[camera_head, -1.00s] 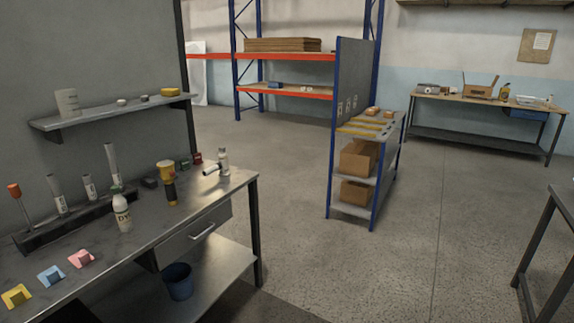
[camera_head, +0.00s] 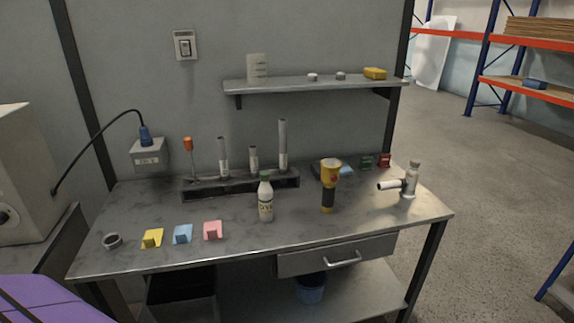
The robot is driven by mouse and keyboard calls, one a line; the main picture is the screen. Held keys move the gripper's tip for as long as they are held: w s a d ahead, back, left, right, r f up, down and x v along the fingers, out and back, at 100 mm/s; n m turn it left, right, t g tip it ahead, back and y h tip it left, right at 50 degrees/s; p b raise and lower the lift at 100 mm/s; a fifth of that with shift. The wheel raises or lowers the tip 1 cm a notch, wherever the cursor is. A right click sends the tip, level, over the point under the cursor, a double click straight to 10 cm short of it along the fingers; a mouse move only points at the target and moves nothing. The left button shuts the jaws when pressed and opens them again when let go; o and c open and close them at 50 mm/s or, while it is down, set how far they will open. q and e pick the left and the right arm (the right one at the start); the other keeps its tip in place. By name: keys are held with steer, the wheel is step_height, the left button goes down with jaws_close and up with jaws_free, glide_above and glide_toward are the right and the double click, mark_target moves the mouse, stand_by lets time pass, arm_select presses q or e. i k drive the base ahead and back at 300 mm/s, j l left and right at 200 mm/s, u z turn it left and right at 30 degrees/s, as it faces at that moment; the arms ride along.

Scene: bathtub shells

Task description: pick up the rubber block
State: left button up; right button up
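I cannot tell for certain which thing is the rubber block. A dark grey block (camera_head: 317,171) lies at the back of the workbench (camera_head: 230,240), partly hidden behind a yellow and black torch (camera_head: 328,186). A light blue piece (camera_head: 346,171) is right beside it. Small yellow (camera_head: 152,238), blue (camera_head: 183,233) and pink (camera_head: 212,230) notched pieces lie in a row near the bench's front left. Neither of my grippers is in view.
A white bottle (camera_head: 265,200) stands mid-bench before a dark rack (camera_head: 240,187) of tubes. A wall shelf (camera_head: 310,84) holds a yellow block (camera_head: 375,73). The bench's front middle is clear.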

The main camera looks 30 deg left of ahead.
mark_target(315, 167)
steer(key=i+l+u, duration=0.2)
steer(key=u, duration=0.15)
steer(key=i+l+u, duration=0.25)
steer(key=u, duration=0.15)
steer(key=i+l+u, duration=0.15)
steer(key=l+u, duration=0.2)
